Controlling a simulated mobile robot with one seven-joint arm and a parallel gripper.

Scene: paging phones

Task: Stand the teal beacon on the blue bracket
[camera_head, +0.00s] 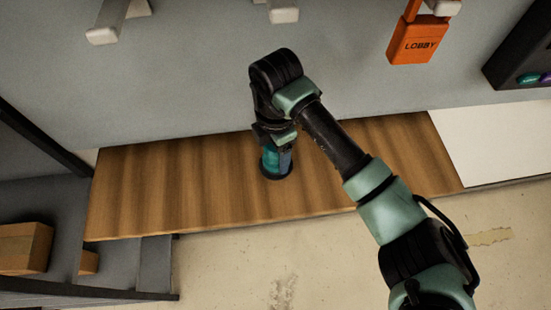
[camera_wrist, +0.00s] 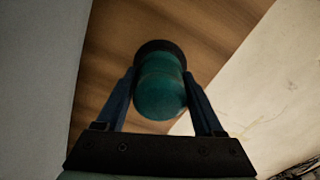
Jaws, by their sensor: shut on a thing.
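The teal beacon (camera_head: 269,160) is a short cylinder with a dark round base. My gripper (camera_head: 276,152) is shut on it from above, over the wooden shelf. In the wrist view the beacon (camera_wrist: 160,92) sits between the two blue fingers of my gripper (camera_wrist: 160,84), its dark base toward the wood. I cannot tell whether the base touches the wood or hangs just above it. I see no blue bracket in either view.
The wooden shelf (camera_head: 150,185) is otherwise bare, against a grey wall. Pale brackets (camera_head: 108,28) (camera_head: 283,13) stick out at the top. An orange LOBBY tag (camera_head: 418,40) hangs at upper right, beside a dark tray (camera_head: 520,60). Cardboard boxes (camera_head: 24,247) stand lower left.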

